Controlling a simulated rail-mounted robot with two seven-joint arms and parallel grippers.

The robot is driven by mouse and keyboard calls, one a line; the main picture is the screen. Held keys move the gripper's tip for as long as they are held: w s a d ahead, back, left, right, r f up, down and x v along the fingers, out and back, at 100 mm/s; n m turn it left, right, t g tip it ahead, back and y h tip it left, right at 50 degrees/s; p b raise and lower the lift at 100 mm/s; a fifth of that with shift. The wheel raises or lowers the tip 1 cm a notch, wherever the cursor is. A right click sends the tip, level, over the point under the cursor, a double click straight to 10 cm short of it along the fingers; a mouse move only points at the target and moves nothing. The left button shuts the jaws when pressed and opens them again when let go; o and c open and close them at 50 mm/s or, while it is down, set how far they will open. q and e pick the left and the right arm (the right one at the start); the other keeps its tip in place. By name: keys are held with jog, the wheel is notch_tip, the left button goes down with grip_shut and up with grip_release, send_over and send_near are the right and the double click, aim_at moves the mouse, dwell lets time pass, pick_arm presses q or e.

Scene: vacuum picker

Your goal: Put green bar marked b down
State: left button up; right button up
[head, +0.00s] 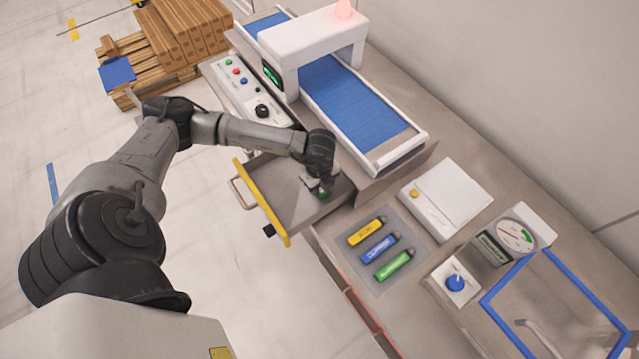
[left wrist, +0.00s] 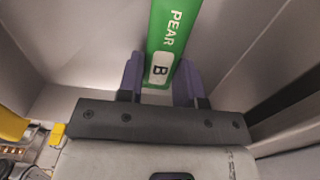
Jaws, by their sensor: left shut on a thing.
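I cannot tell whether the bar touches the drawer floor. My right gripper is not in view.
A grey mat (head: 362,262) on the counter holds a yellow bar (head: 367,231), a blue bar (head: 381,248) and another green bar (head: 394,265). A conveyor with a blue belt (head: 350,105) stands behind the drawer. A white box (head: 452,195) and a gauge (head: 512,237) stand to the right.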

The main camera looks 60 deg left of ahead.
pick_arm(q)
jog(key=shift+f, duration=0.2)
jog(key=shift+f, duration=0.15)
jog(key=o, duration=1)
notch_tip(320, 180, up, 12)
jog(key=shift+r+p, duration=0.2)
jog(key=shift+p, duration=0.1)
